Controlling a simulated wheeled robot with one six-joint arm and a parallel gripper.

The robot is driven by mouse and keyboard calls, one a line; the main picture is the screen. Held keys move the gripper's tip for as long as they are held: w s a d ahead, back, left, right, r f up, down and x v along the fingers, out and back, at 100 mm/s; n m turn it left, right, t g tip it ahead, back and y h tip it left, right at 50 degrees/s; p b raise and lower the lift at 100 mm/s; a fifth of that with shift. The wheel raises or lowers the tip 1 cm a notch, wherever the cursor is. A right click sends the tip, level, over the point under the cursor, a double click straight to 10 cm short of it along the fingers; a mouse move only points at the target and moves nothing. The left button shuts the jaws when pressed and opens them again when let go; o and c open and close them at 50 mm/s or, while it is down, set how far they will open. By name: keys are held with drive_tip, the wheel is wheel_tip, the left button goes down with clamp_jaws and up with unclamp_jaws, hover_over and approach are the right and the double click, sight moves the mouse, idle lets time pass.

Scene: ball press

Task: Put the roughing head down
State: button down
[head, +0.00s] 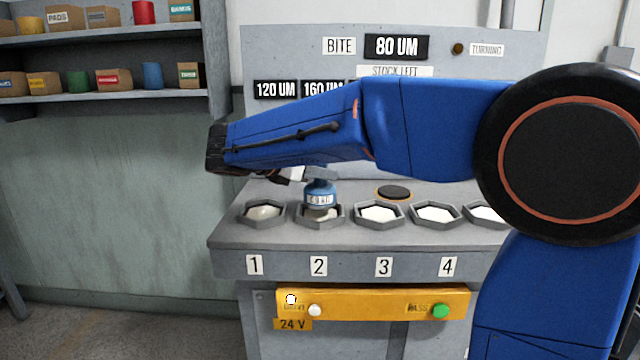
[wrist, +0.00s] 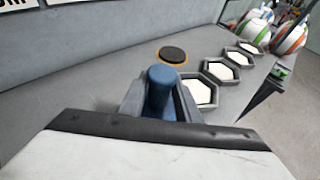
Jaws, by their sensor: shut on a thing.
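The roughing head (head: 320,194) is a small blue cylinder with a pale label. It is upright over hexagonal cup 2 (head: 304,216) on the grey bench; I cannot tell whether it touches the cup. My gripper (head: 310,174) is shut on its top, and my blue arm reaches in from the right. In the wrist view the blue head (wrist: 160,88) stands between the two grey fingers of my gripper (wrist: 160,106). Its lower part is hidden there.
Other hexagonal cups, 1 (head: 262,213), 3 (head: 380,214) and 4 (head: 437,213), line the bench (head: 232,237). A black disc (head: 394,191) lies behind. A yellow panel (head: 375,304) with buttons is in front. White balls with coloured stripes (wrist: 288,38) show at far right in the wrist view.

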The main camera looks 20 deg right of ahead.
sight(315, 182)
drive_tip(key=shift+f, duration=1.3)
drive_tip(key=shift+f, duration=0.1)
drive_tip(key=c, duration=1.3)
unclamp_jaws()
drive_tip(key=shift+f, duration=0.1)
drive_tip(key=v, duration=1.2)
drive_tip(key=shift+r, duration=0.25)
